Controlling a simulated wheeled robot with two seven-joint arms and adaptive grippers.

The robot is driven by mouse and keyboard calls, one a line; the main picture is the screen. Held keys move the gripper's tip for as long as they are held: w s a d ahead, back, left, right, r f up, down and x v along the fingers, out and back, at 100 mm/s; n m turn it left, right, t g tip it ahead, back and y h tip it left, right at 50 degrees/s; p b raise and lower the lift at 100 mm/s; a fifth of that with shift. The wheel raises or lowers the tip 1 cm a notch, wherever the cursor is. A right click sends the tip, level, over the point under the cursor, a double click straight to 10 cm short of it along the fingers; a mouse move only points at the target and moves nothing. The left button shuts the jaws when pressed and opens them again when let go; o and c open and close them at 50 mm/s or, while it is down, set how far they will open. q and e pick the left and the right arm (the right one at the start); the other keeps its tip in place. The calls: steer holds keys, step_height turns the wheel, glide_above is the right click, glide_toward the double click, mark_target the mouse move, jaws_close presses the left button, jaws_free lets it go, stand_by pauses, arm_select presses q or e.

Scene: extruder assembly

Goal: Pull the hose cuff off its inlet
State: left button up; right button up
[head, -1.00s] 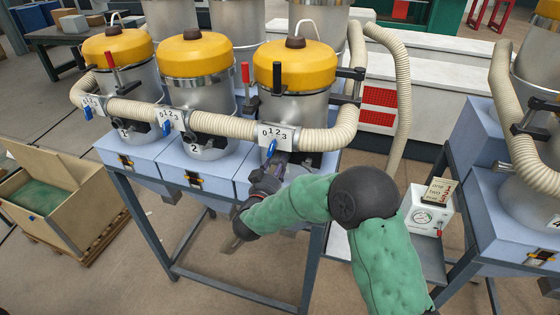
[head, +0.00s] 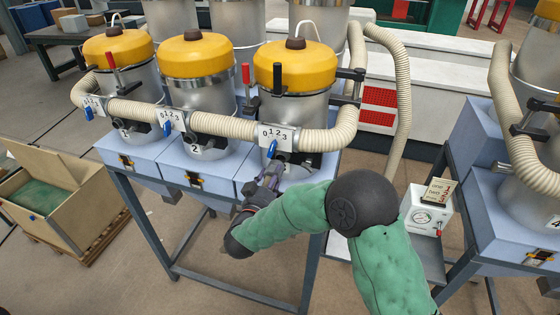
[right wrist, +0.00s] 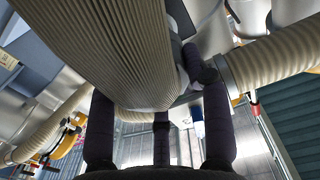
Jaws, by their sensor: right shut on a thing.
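The pale ribbed hose (head: 235,127) runs across the front of the yellow-lidded hoppers. In the right wrist view the hose (right wrist: 115,50) is very close and fills the upper left. My right gripper (head: 274,168) is below the third number plate (head: 277,137), close under its blue handle (head: 273,149). In the right wrist view the dark fingers of my right gripper (right wrist: 160,125) reach up beside the hose end. They appear shut on the hose cuff, but the contact and the inlet are largely hidden. My left gripper is not in view.
The blue-grey stand (head: 130,153) carries the hoppers, with its frame under my right arm. A white gauge box (head: 428,218) is to the right of my arm. An open wooden crate (head: 50,213) is at the left. The floor between is clear.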

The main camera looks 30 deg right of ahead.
steer(key=shift+v, duration=1.65)
